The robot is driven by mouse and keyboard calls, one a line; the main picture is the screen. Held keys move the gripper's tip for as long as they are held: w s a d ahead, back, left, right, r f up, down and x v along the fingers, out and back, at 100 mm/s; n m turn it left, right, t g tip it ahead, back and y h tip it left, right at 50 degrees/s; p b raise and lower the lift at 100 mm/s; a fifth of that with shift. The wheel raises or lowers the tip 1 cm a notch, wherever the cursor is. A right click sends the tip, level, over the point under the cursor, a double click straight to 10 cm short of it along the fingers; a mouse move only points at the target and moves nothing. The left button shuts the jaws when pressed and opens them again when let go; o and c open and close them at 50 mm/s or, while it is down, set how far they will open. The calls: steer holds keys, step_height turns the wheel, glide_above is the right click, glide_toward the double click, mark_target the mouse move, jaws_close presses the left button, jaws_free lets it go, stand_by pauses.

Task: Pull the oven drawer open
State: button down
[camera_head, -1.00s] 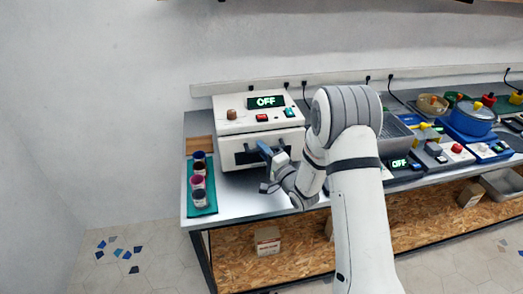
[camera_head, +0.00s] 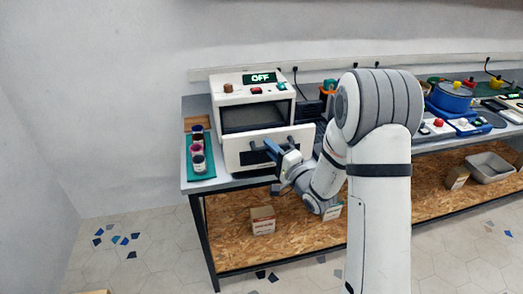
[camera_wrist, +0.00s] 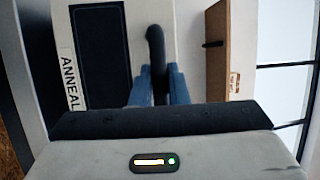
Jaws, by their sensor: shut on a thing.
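The oven (camera_head: 252,92) is a white box on the left part of the bench, with a display reading OFF. Its drawer (camera_head: 238,150) is pulled out toward me, and a dark cavity shows above and behind its front. The drawer front has a dark handle (camera_head: 258,146). My gripper (camera_head: 276,150) is at the right part of the handle. In the wrist view, its blue fingers (camera_wrist: 160,88) are closed on both sides of the black handle bar (camera_wrist: 155,45). The wrist view also shows the white drawer front with a dark panel and the letters ANNEAL.
Several small jars (camera_head: 197,150) stand on a green mat (camera_head: 207,172) left of the oven. A wooden block (camera_head: 197,122) lies behind them. Other devices and a blue pot (camera_head: 452,97) stand to the right. Boxes (camera_head: 262,220) sit on the lower shelf.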

steer(key=shift+s+d, duration=0.1)
steer(key=shift+d, duration=0.15)
steer(key=c, duration=1.6)
jaws_free()
steer(key=shift+d, duration=0.1)
steer(key=shift+o, duration=1)
steer(key=shift+a, duration=0.2)
